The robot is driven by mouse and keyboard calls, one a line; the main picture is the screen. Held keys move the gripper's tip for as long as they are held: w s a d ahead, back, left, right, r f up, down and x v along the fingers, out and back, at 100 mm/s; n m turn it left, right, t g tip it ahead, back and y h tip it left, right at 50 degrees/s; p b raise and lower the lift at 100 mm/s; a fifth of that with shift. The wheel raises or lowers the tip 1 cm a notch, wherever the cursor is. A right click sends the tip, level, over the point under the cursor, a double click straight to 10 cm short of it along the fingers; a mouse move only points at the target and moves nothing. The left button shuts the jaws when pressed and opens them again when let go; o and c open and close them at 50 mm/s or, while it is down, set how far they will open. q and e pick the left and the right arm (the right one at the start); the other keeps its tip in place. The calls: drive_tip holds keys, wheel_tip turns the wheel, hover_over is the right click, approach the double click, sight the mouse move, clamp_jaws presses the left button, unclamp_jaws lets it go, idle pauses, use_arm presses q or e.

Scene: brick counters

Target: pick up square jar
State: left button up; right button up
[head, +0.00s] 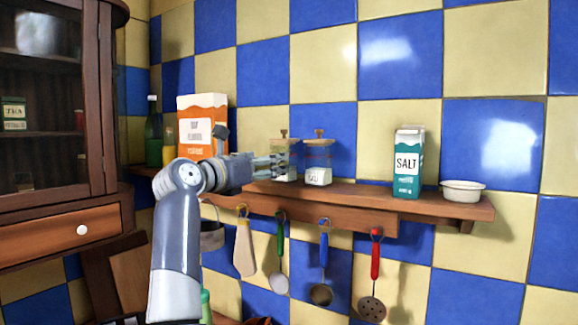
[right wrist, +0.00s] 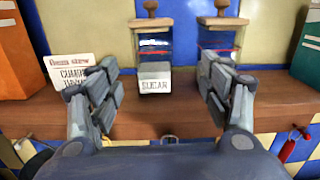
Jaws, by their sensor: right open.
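Two square glass jars with wooden lids and pale contents stand side by side on the wooden shelf. The left jar (head: 284,147), labelled SUGAR in the right wrist view (right wrist: 155,77), is partly behind my right gripper (head: 272,167) in the head view. The right jar (head: 318,162) has a label too small to read; it shows in the right wrist view (right wrist: 222,42), its lower part hidden by the right finger. My right gripper, also in the right wrist view (right wrist: 160,82), is open and empty, with the sugar jar ahead between its fingers. My left gripper is not in view.
On the wooden shelf (head: 360,198) stand an orange box (head: 203,105), a green bottle (head: 153,135), a teal salt box (head: 408,165) and a white bowl (head: 463,190). Several utensils hang below. A dark cabinet (head: 55,110) stands left. The shelf between right jar and salt box is clear.

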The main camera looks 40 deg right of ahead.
drive_tip(key=p+x, duration=0.2)
drive_tip(key=x, duration=0.3)
drive_tip(key=shift+w+d, duration=0.15)
drive_tip(key=shift+d, duration=0.15)
drive_tip(key=shift+w+d+r+p, duration=0.15)
drive_tip(key=shift+w+d+p, duration=0.2)
drive_tip(key=shift+p, duration=0.5)
drive_tip(key=p+x, duration=0.2)
drive_tip(key=x, duration=0.2)
drive_tip(key=shift+w+a+f, duration=0.1)
drive_tip(key=shift+w+f, duration=0.05)
drive_tip(key=shift+f, duration=0.05)
drive_tip(key=shift+d+f, duration=0.1)
drive_tip(key=shift+d, duration=0.1)
drive_tip(key=shift+a, duration=0.1)
drive_tip(key=shift+a, duration=0.1)
drive_tip(key=shift+c, duration=1.4)
drive_tip(key=c, duration=1.1)
